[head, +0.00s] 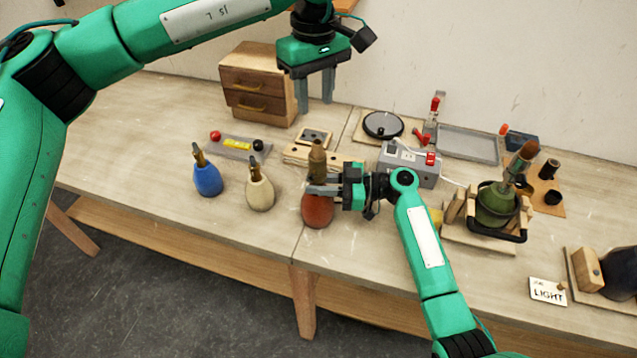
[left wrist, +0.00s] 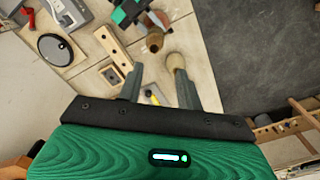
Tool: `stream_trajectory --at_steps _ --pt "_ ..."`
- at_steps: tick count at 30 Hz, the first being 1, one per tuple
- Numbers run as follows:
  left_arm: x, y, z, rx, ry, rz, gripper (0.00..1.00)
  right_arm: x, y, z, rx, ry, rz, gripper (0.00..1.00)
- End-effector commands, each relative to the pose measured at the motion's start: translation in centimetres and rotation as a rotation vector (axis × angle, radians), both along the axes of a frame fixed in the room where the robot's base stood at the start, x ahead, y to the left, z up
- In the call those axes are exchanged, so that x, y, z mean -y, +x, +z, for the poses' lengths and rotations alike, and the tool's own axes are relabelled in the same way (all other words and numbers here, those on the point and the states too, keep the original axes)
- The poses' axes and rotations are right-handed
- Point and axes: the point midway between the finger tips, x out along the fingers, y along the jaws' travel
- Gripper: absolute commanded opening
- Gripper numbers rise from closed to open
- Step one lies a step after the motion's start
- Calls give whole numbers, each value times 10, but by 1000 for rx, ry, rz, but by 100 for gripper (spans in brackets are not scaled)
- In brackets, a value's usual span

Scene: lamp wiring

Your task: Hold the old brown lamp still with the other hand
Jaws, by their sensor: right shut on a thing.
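The old brown lamp (head: 318,211), a reddish-brown rounded base with a brown socket on top, stands upright near the table's front edge. My right gripper (head: 322,187) is shut on its neck, just below the socket. The lamp also shows in the left wrist view (left wrist: 155,41), beside part of my right gripper (left wrist: 128,12). My left gripper (head: 315,92) is raised above the back of the table, open and empty, its fingers pointing down. In the left wrist view its two fingers (left wrist: 160,88) stand apart with nothing between them.
A blue lamp (head: 208,180) and a cream lamp (head: 260,193) stand left of the brown one. A wooden drawer box (head: 258,84) is behind them. A grey test box (head: 408,164) and a green lamp in a holder (head: 495,205) stand to the right. The front left table is clear.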

Motion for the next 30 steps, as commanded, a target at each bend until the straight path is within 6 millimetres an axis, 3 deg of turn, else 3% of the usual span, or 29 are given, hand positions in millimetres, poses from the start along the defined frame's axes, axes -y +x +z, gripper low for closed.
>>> stream_trajectory --at_steps 9,11,14,15,21,30 --pt "0 0 0 0 0 0 36 0 0 0 0 -1 -1 0" --pt "0 0 -1 0 0 0 48 0 0 0 0 -1 -1 0" --pt "1 2 -16 -4 1 1 68 0 0 0 0 -1 -1 0" --pt "1 4 -26 -6 2 2 70 0 0 0 0 -1 -1 0" --pt "3 10 -73 -4 1 2 70 0 0 0 0 0 -1 0" --pt "3 11 -107 -1 0 0 70 0 0 0 0 0 -1 0"
